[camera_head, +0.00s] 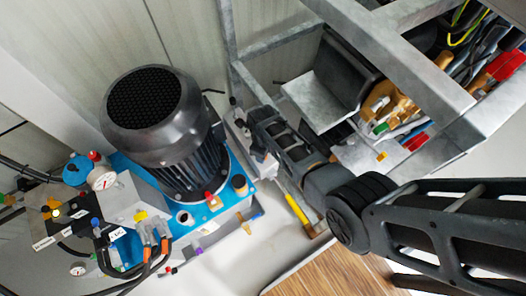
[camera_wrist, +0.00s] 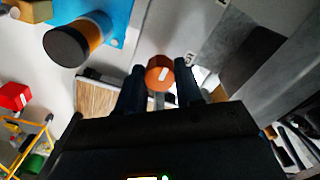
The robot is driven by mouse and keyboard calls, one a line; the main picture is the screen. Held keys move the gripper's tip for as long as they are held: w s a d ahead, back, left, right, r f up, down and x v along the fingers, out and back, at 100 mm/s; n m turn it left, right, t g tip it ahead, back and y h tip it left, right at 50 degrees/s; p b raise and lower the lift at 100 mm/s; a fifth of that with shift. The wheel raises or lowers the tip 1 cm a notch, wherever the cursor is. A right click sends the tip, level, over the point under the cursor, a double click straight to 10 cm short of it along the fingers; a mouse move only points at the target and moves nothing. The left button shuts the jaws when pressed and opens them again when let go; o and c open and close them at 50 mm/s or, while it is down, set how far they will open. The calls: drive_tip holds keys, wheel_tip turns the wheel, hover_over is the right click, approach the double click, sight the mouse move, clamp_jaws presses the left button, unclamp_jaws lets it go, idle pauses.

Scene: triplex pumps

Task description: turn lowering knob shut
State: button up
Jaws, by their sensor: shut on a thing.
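The lowering knob seems to be the round orange-brown knob (camera_wrist: 160,74) with a pale mark, in the wrist view. It sits between the two dark fingers of my gripper (camera_wrist: 160,90), which is shut on it, with one finger at each side. How far the knob is turned cannot be told. In the head view my gripper (camera_head: 263,168) is beside the right edge of the blue pump plate (camera_head: 225,208). The knob is hidden there behind my gripper and wrist.
A black motor (camera_head: 155,115) stands on the blue plate. A metal frame (camera_head: 405,60) with wiring is at upper right. In the wrist view a black cap (camera_wrist: 70,45) with an orange band is near my gripper.

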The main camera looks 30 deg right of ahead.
drive_tip(key=o, duration=1)
drive_tip(key=shift+o, duration=0.2)
drive_tip(key=shift+r+p, duration=1.05)
drive_tip(key=shift+r, duration=2.9)
